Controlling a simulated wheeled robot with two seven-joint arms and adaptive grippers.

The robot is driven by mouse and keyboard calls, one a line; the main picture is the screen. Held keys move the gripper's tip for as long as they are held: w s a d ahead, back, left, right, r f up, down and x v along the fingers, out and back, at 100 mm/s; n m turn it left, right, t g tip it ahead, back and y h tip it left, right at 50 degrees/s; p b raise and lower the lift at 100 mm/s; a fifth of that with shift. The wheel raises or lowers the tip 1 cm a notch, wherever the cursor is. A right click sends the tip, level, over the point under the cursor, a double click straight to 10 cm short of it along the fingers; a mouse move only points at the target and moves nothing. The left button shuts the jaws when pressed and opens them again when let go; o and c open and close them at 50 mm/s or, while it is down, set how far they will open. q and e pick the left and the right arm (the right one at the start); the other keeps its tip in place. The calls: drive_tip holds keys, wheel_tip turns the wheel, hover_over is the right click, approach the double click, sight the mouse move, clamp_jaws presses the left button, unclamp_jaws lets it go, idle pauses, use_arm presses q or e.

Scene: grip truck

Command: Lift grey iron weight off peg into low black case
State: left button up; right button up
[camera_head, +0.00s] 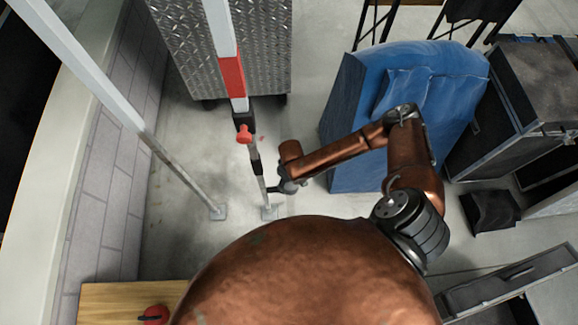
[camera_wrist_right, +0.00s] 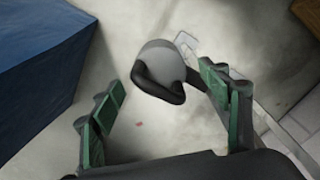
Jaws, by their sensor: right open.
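In the right wrist view a grey rounded weight (camera_wrist_right: 165,58) with a black loop or handle shows between the spread green finger pads of my right gripper (camera_wrist_right: 161,80). The pads stand apart on either side of it; no contact is visible. In the head view my right gripper (camera_head: 285,187) is small and dark, beside the lower part of a slim upright post (camera_head: 258,165). The weight is hard to pick out there, and the peg under it is hidden. A low, dark, open case (camera_head: 510,282) lies at the lower right. My left gripper is not in view.
A blue covered block (camera_head: 345,150) stands right of the post. Black cases (camera_head: 515,100) stand further right. A brick wall (camera_head: 108,175) and a slanted pole (camera_head: 165,155) are on the left. A wooden surface (camera_head: 110,300) lies at the lower left.

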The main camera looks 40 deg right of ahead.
sight(291, 183)
wheel_tip(291, 183, down, 3)
drive_tip(key=shift+d+f+b, duration=0.1)
drive_tip(key=shift+f+b, duration=0.05)
drive_tip(key=shift+b, duration=0.45)
drive_tip(key=shift+f, duration=0.35)
drive_tip(key=shift+r, duration=0.1)
drive_tip(key=shift+c, duration=0.3)
drive_tip(key=c, duration=1)
clamp_jaws()
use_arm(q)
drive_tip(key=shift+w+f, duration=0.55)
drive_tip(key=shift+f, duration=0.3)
use_arm(e)
drive_tip(key=shift+w+r, duration=0.1)
